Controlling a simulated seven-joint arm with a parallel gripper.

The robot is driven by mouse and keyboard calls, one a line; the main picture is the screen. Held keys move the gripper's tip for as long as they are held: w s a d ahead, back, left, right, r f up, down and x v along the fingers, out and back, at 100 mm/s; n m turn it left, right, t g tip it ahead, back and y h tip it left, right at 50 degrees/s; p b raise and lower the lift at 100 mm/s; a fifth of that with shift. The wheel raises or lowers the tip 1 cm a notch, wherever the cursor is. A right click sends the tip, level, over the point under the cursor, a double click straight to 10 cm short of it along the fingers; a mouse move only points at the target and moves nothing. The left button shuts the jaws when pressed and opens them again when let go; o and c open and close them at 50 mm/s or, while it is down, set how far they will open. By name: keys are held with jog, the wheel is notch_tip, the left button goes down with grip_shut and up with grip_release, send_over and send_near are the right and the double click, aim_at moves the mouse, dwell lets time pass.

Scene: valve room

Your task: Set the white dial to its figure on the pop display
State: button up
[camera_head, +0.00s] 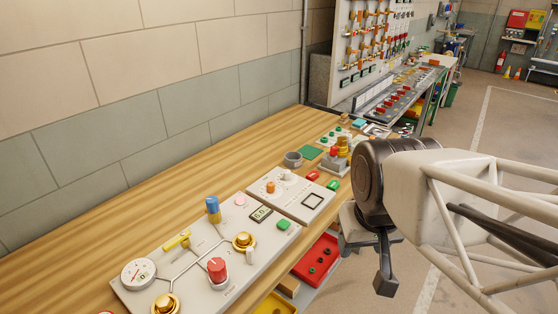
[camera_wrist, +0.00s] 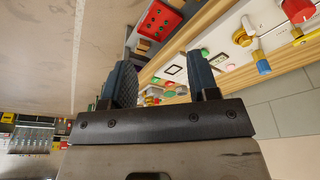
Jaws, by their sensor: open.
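The white dial (camera_head: 286,175) is a small white knob on the grey panel (camera_head: 284,210) at the middle of the bench in the head view. An orange knob (camera_head: 270,187) is beside it and a black-framed square (camera_head: 312,201) is on the same panel. A small display (camera_head: 261,214) on the nearer panel shows a figure like 6.0; I cannot tell which display is the pop display. My gripper (camera_head: 366,262) is right of the bench, apart from the dial. In the wrist view my gripper (camera_wrist: 163,80) has its fingers apart with nothing between them; I cannot make out the dial there.
The nearer panel has a red knob (camera_head: 217,271), a blue-topped handle (camera_head: 212,208), brass valves and a gauge (camera_head: 138,274). A red tray (camera_head: 316,260) lies below the bench edge. A grey cup (camera_head: 293,159) stands farther back. The bench's wall side is clear.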

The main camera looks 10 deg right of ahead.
jog(key=shift+w, duration=0.1)
jog(key=m+g, duration=0.3)
jog(key=m, duration=1.3)
send_over(287, 171)
jog(key=s, duration=0.1)
notch_tip(287, 171, down, 12)
jog(key=shift+d, duration=0.1)
jog(key=shift+w+f, duration=0.45)
jog(key=shift+f, duration=0.15)
jog(key=shift+f, duration=3.75)
